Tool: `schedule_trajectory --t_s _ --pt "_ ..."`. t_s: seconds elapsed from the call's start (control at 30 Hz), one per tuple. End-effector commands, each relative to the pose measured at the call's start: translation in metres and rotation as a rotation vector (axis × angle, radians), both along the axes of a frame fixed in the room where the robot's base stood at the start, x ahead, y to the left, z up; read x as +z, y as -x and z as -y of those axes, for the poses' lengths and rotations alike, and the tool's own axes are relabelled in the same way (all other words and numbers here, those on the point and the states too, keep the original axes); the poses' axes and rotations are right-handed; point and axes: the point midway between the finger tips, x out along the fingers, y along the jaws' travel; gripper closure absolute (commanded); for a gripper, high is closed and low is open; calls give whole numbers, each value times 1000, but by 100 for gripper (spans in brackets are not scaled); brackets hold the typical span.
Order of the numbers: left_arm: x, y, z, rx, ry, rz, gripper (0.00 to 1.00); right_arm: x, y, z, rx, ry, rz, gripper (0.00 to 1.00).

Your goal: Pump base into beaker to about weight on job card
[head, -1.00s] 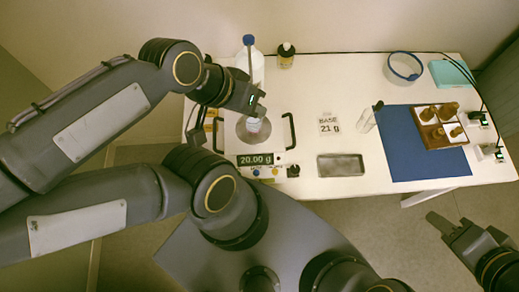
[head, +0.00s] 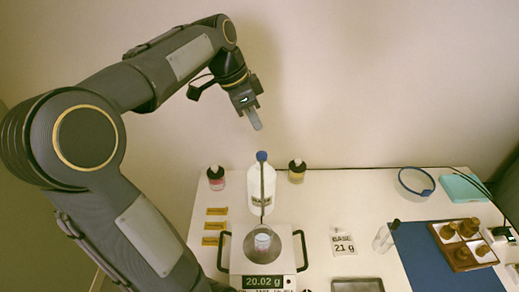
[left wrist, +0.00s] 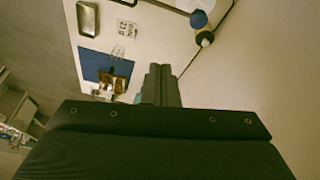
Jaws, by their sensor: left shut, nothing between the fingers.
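The white base bottle (head: 261,182) stands behind the scale, its blue pump head (head: 262,156) on top and its long spout reaching forward over the beaker. The beaker (head: 262,242) stands on the scale (head: 240,262), whose display (head: 263,282) reads 20.02 g. The job card (head: 343,243) says BASE 21 g. My left gripper (head: 256,121) is shut and empty, raised above and apart from the pump head. In the left wrist view its fingers (left wrist: 161,85) are together, and the blue pump head (left wrist: 198,19) is beyond them. My right gripper is out of view.
Small dark-capped bottles (head: 297,172) (head: 216,178) flank the base bottle. Yellow labels (head: 214,226) lie left of the scale. Right are a metal tray (head: 357,285), a glass vessel (head: 384,238), a blue mat (head: 425,250), a bottle rack (head: 462,262) and a blue-rimmed dish (head: 415,183).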

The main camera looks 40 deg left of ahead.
Motion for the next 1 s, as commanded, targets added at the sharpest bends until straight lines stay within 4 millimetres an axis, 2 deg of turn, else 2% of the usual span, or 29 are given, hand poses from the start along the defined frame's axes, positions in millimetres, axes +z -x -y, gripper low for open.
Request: schedule_trajectory --t_s 0.03,0.1,0.3,0.77,0.87,1.0 --pt "-5 -13 -13 -44 -18 -8 100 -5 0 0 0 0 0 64" --pt "-6 -24 -28 -109 -42 -14 100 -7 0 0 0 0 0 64" --pt "-9 -41 -52 -224 -80 -23 100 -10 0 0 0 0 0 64" --pt "-10 -44 -55 -248 -86 -23 100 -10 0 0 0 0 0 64" --pt "-17 -45 -54 -248 -85 -24 100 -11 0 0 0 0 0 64" --pt "-38 -49 -49 -249 -84 -26 100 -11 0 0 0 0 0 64"
